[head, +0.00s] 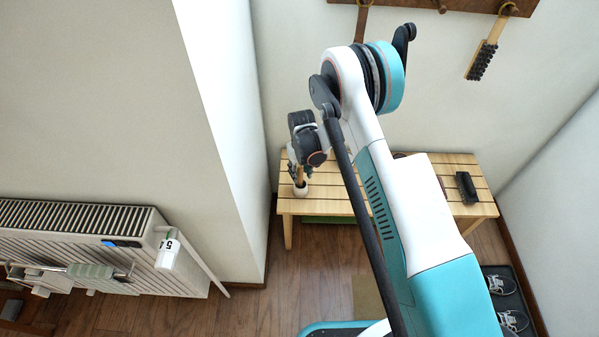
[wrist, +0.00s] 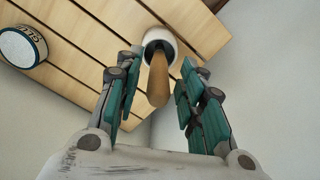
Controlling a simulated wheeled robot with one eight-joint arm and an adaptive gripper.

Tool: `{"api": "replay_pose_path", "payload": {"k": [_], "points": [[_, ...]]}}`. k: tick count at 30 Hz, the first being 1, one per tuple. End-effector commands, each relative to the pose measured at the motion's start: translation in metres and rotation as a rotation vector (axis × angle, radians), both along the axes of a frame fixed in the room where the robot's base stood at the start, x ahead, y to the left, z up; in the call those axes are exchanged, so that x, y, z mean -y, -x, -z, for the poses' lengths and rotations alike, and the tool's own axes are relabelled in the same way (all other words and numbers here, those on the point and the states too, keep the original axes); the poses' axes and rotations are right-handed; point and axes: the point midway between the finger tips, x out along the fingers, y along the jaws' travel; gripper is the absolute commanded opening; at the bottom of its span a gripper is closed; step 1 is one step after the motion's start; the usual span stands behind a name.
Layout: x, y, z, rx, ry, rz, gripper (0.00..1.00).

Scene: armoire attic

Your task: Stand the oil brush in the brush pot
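The oil brush's wooden handle (wrist: 158,82) sticks up out of the round white brush pot (wrist: 160,38), pointing toward the wrist camera. The white pot (head: 300,190) stands near the left end of the slatted wooden bench (head: 325,206). My gripper (wrist: 158,72) is open, with one finger on each side of the handle and a visible gap to it. In the head view my gripper (head: 300,168) is above the pot, and my wrist partly hides the handle. The brush's lower end is hidden inside the pot.
A round tin (wrist: 22,47) stands on the bench. A black brush (head: 466,187) lies at the bench's right. Another brush (head: 485,52) hangs from the wall rack (head: 465,4). A radiator (head: 85,245) is at left, a shoe tray (head: 510,300) at right.

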Motion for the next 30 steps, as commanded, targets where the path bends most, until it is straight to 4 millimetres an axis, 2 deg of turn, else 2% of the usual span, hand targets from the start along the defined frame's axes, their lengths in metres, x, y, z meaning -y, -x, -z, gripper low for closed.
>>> {"api": "replay_pose_path", "payload": {"k": [10,24,30], "points": [[0.0,0.0,0.003,0.0,0.0,0.0,0.36],[-0.004,0.004,-0.09,0.0,0.0,0.0,0.36],[-0.005,0.004,-0.121,0.0,0.0,0.0,0.36]]}}
